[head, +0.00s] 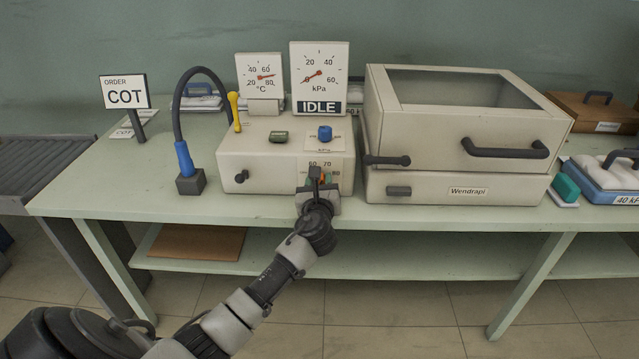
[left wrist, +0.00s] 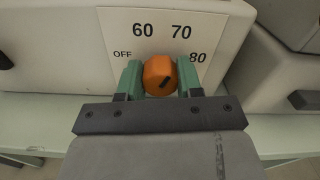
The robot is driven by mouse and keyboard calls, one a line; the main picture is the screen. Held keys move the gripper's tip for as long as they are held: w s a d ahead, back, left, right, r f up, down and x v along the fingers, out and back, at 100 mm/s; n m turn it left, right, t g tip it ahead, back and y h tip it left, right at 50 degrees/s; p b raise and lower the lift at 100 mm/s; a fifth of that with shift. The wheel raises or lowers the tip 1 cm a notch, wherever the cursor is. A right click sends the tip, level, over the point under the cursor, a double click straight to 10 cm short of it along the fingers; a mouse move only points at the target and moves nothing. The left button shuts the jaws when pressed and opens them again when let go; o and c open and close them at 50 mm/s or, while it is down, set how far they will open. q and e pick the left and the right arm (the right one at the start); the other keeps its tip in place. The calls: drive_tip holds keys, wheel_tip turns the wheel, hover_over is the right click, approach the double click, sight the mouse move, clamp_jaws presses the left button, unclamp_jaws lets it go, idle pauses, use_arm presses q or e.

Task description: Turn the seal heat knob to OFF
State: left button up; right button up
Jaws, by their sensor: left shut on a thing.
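The seal heat knob (left wrist: 157,72) is orange and sits on the front of the cream control box (head: 255,150). In the left wrist view its dial plate (left wrist: 165,22) reads OFF at left, 60 and 70 above, and 80 at right. My left gripper (left wrist: 160,79) is shut on the knob, one green fingertip on each side. In the head view this gripper (head: 318,184) covers most of the knob. My right gripper is not in view.
Gauges and an IDLE sign (head: 319,107) stand behind. A cream sealer with a black handle (head: 505,148) stands close on the right. A blue-ended hose (head: 185,160) is at left.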

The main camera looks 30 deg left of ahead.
use_arm(q)
drive_tip(key=shift+n, duration=1.5)
drive_tip(key=n, duration=0.3)
drive_tip(key=shift+f+n, duration=0.1)
drive_tip(key=shift+n, duration=0.2)
drive_tip(key=n+b, duration=0.1)
drive_tip(key=n, duration=0.2)
drive_tip(key=shift+n, duration=0.3)
drive_tip(key=n+b, duration=0.1)
drive_tip(key=n, duration=0.3)
drive_tip(key=shift+f+n, duration=0.1)
drive_tip(key=shift+n, duration=0.2)
drive_tip(key=shift+n+b, duration=0.35)
drive_tip(key=shift+n, duration=0.45)
drive_tip(key=shift+n+b, duration=0.45)
drive_tip(key=shift+n, duration=1.45)
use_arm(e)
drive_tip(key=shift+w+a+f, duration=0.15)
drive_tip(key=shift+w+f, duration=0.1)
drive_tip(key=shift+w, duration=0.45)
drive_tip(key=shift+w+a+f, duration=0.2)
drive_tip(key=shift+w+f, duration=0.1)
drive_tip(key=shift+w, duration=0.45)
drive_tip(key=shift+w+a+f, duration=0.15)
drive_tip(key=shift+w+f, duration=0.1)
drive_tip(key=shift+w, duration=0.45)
